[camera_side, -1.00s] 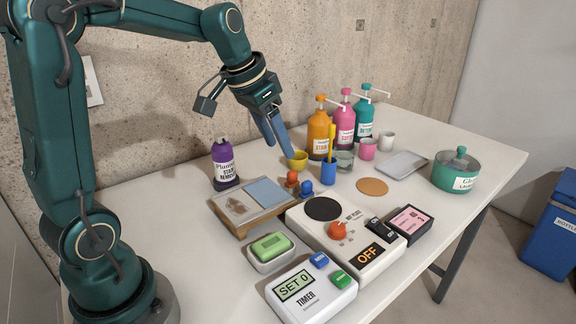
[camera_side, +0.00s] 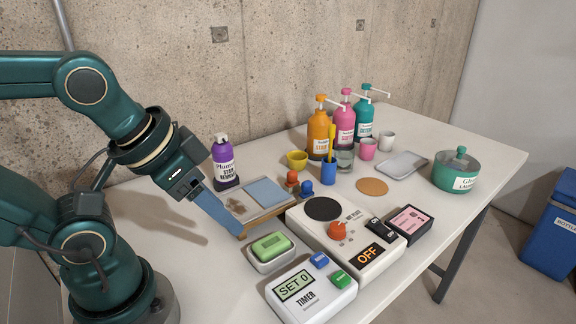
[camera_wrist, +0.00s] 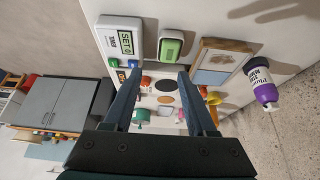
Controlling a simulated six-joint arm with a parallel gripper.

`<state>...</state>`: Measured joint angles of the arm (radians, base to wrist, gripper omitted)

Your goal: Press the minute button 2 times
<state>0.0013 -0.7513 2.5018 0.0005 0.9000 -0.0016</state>
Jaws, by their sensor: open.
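The white timer (camera_side: 312,303) lies at the table's front edge in the side view, its display reading SET 0. It has a blue button (camera_side: 319,260) and a green button (camera_side: 341,280); I cannot read which is the minute button. In the wrist view the timer (camera_wrist: 111,26) is at the upper left, beyond my left finger. My gripper (camera_side: 238,230) is open and empty, pointing down and right, left of the timer and near the green-topped box. In the wrist view its two fingers (camera_wrist: 158,77) stand apart with nothing held between them.
A green-topped box (camera_side: 271,247) lies between my gripper and the timer. A wooden tray (camera_side: 245,218) and purple bottle (camera_side: 223,165) are behind. A hot plate (camera_side: 366,241) reading OFF stands right of the timer. Pump bottles (camera_side: 320,135) stand farther back.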

